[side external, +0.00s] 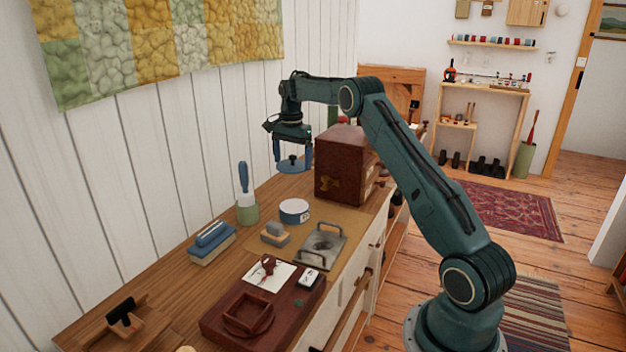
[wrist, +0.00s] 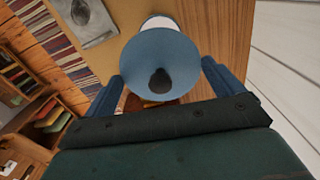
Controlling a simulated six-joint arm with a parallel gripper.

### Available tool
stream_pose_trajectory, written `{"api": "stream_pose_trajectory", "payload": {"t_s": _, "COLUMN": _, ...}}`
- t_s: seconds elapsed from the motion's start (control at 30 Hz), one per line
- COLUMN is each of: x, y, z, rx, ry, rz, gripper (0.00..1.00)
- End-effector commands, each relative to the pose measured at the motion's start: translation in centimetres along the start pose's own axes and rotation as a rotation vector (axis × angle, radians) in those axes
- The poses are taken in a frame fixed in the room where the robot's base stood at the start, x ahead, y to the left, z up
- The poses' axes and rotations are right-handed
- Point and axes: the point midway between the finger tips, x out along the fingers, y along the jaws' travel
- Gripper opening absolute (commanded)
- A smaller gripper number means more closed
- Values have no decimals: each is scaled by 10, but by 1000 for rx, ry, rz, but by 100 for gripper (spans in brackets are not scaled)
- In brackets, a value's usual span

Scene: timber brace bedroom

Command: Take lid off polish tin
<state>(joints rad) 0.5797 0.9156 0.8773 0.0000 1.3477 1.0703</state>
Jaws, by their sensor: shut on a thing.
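My gripper (side external: 292,158) is shut on the round blue lid (side external: 291,167), with a finger at either side of its rim. The lid is held level, well above the bench, and has a dark knob on top. In the wrist view the lid (wrist: 157,48) lies between the two blue fingers, knob facing the camera. In the wrist view the lid hides most of the tin (wrist: 160,22).
A brown box (side external: 340,168) stands close right of the lid. Around the tin are a green pot (side external: 247,213) with a blue-handled tool, a grey-topped block (side external: 275,235), a blue brush (side external: 211,241) and a metal plate with handles (side external: 318,249). A red-brown tray (side external: 285,317) is in front.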

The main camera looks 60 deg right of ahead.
Motion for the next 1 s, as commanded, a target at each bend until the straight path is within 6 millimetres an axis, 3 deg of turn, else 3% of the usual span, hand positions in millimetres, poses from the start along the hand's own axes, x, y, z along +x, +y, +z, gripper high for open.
{"api": "stream_pose_trajectory", "payload": {"t_s": 0.2, "x": -41, "y": 0, "z": 0, "rx": 0, "ry": 1, "rz": -2, "gripper": 71}}
{"api": "stream_pose_trajectory", "payload": {"t_s": 0.4, "x": -57, "y": 0, "z": 0, "rx": 0, "ry": 0, "rz": 0, "gripper": 71}}
{"api": "stream_pose_trajectory", "payload": {"t_s": 1.0, "x": -63, "y": 0, "z": 0, "rx": 0, "ry": 0, "rz": 1, "gripper": 71}}
